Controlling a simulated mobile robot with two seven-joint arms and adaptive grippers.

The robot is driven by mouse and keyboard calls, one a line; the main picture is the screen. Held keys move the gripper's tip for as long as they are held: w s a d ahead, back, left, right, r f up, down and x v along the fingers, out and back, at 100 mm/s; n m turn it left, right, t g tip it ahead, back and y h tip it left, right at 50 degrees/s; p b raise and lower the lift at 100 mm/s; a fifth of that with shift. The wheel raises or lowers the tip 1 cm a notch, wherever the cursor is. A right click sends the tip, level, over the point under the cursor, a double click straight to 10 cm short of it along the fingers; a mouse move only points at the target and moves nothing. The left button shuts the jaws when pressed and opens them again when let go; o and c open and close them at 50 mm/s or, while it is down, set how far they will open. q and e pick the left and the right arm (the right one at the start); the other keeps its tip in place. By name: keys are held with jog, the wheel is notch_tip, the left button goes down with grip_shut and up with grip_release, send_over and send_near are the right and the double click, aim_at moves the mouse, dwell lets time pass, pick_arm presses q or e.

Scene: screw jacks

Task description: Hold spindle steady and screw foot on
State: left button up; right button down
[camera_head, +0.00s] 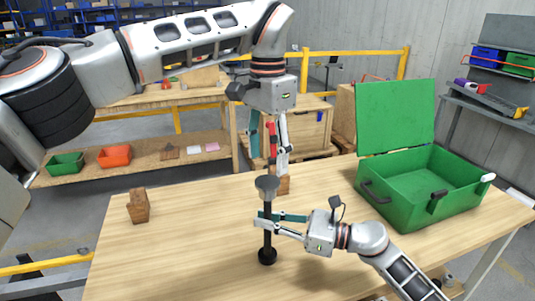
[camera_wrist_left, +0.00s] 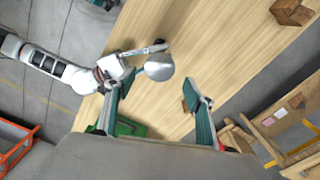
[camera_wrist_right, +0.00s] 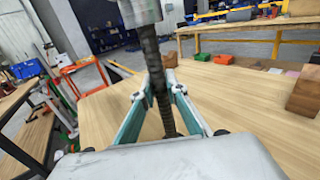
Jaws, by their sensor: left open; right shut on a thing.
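The dark threaded spindle (camera_head: 267,215) stands upright above the table, with a round black piece (camera_head: 267,257) at its lower end. My right gripper (camera_head: 266,220) is shut around its shaft, also seen in the right wrist view (camera_wrist_right: 160,90). A grey, flared foot (camera_head: 267,183) sits at the spindle's top; its round grey face shows in the left wrist view (camera_wrist_left: 159,66). How far it is threaded on cannot be told. My left gripper (camera_head: 268,163) is open and empty, pointing down above the foot, with its fingers spread in its wrist view (camera_wrist_left: 157,88).
An open green case (camera_head: 410,205) stands on the right of the wooden table (camera_head: 190,265). One wooden block (camera_head: 138,206) is at the left; another (camera_head: 284,185) is behind the foot. The left table area is mostly clear. Shelves and a yellow rail (camera_head: 350,51) stand behind.

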aim_at(267, 181)
pick_arm(q)
jog(key=shift+f, duration=4.05)
